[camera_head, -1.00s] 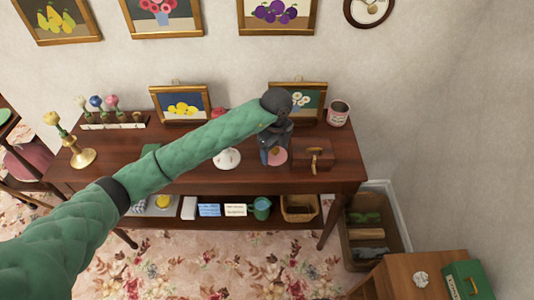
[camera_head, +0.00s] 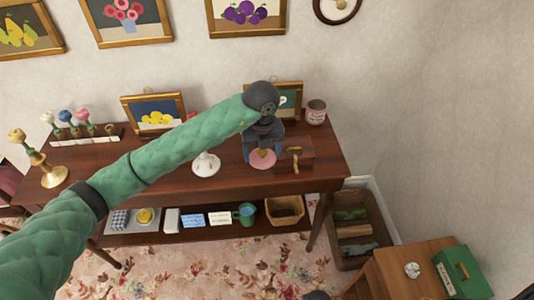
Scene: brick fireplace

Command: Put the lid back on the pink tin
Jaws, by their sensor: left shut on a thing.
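The pink tin (camera_head: 316,113) stands upright at the back right of the dark wooden table, with its dark open top showing. The lid is a flat pink disc (camera_head: 263,161) with a small gold-brown knob, in front of the tin and to its left. It appears to lie flat on the tabletop. My left gripper (camera_head: 262,152) reaches down over the lid and is shut on its knob. My left forearm hides part of the table and of a framed picture behind it. My right gripper is not in view.
A wooden box with a brass handle (camera_head: 294,157) stands just right of the lid. A white domed thing (camera_head: 206,164) is to the left. Framed pictures (camera_head: 154,114) lean along the back. Some tabletop right of the box is clear.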

